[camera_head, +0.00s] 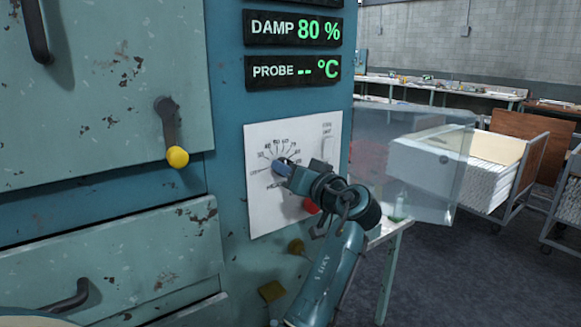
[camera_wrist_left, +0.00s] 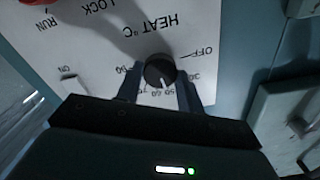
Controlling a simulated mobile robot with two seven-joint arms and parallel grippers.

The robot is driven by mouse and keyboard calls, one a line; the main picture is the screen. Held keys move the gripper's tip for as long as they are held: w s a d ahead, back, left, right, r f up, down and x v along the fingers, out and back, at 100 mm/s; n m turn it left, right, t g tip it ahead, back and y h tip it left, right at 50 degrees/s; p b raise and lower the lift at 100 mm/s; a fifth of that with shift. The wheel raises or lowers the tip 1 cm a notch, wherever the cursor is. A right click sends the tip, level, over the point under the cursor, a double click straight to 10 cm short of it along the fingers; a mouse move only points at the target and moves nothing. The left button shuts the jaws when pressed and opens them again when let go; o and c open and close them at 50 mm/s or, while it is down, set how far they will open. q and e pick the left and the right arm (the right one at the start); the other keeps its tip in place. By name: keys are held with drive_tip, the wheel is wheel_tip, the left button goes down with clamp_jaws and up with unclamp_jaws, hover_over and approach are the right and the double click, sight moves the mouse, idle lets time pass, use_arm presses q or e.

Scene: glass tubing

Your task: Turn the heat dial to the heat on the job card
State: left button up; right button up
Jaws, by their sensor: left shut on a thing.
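The heat dial is a round black knob (camera_wrist_left: 160,70) on a white panel marked HEAT °C, with OFF and a ring of numbers. My left gripper (camera_wrist_left: 160,88) is shut on it, one finger on each side. The dial's white mark points to the 50–60 side of the scale in the left wrist view; the exact number is too small to tell. In the head view the left gripper (camera_head: 286,168) reaches the white panel (camera_head: 270,215) and covers most of the dial. No job card is visible. My right gripper is not in view.
A display (camera_head: 293,28) reads DAMP 80 %, and another (camera_head: 293,71) reads PROBE -- °C. A red knob (camera_head: 310,206) sits low on the panel beside my arm. A yellow-ended lever (camera_head: 177,156) is on the left. Carts and benches stand behind, right.

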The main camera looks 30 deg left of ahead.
use_arm(q)
drive_tip(key=shift+m+p, duration=1.85)
drive_tip(key=shift+m, duration=3.25)
drive_tip(key=o, duration=1)
drive_tip(key=b+v, duration=0.3)
drive_tip(key=v, duration=1)
drive_tip(key=shift+d+b, duration=0.1)
drive_tip(key=shift+b, duration=0.3)
drive_tip(key=shift+f, duration=0.1)
